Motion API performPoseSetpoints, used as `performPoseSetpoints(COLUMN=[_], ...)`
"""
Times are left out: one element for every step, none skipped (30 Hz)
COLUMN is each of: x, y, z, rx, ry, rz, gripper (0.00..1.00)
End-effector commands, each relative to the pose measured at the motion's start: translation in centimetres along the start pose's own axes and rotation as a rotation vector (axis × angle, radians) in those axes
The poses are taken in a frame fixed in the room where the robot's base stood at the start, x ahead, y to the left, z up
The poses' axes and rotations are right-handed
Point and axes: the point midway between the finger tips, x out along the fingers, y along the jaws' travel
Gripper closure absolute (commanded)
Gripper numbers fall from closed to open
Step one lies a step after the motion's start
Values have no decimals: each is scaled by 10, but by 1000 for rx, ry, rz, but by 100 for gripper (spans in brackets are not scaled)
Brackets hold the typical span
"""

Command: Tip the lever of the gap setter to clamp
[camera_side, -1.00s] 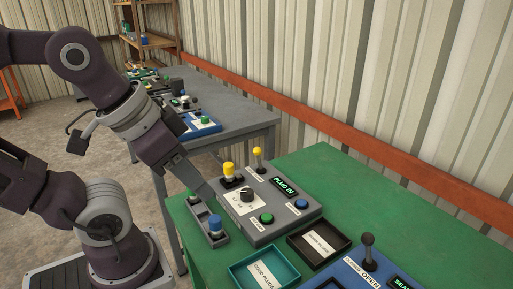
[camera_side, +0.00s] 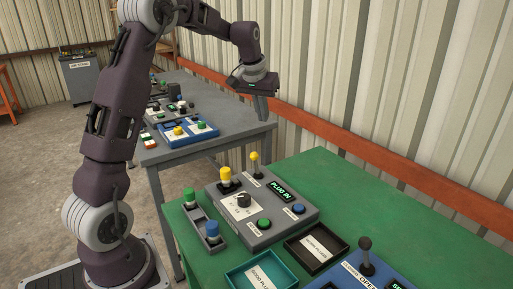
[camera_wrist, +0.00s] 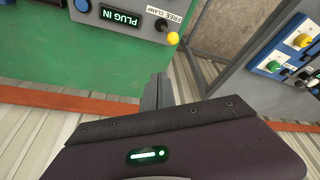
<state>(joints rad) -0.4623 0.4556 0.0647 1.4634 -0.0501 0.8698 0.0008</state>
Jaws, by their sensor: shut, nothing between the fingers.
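The gap setter is a grey box (camera_side: 222,211) on the green table, with a lit PLUG IN display (camera_side: 282,190). Its lever (camera_side: 255,166), a thin stem with a yellow ball, stands roughly upright at the back of the box in the side view. In the wrist view the lever's yellow ball (camera_wrist: 172,38) shows beside a FREE CLAMP label (camera_wrist: 163,14). My gripper (camera_side: 263,117) points down, higher than the lever and apart from it, beyond the box's back edge. Its fingers (camera_wrist: 157,78) are shut and empty in the wrist view.
A yellow-topped plug (camera_side: 226,174) stands on the box near the lever. A holder (camera_side: 204,226) with green and blue plugs is on its left. Teal (camera_side: 236,277) and black (camera_side: 290,242) trays lie in front. A grey table (camera_side: 236,120) stands behind; a blue-based lever device is front right.

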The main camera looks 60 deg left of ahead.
Motion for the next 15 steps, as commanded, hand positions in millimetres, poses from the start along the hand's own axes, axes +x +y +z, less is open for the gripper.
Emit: performPoseSetpoints(x=[26,37,49,55,60,65,68,71,76,81,86,95,102,108,117], y=[-16,-24,-32,-36,-39,-42,-43,-43,-44,-44,-44,-44,-44,-44,-44], z=[-13,-19,-25,-28,-30,-31,-32,-32,-32,-31,-30,-30,-30,-30,-29], rx=[-31,-43,-57,-64,-69,-73,-75,-75,-75,-75,-75,-74,-74,-74,-74], ry=[-13,-16,-19,-20,-22,-23,-24,-24,-24,-25,-26,-25,-27,-26,-27], rz=[-15,-21,-28,-31,-34,-36,-36,-37,-37,-37,-37,-37,-37,-37,-37], gripper=[100,100,100,100,100,100,100,100,100,100,100,100,100,100,100])
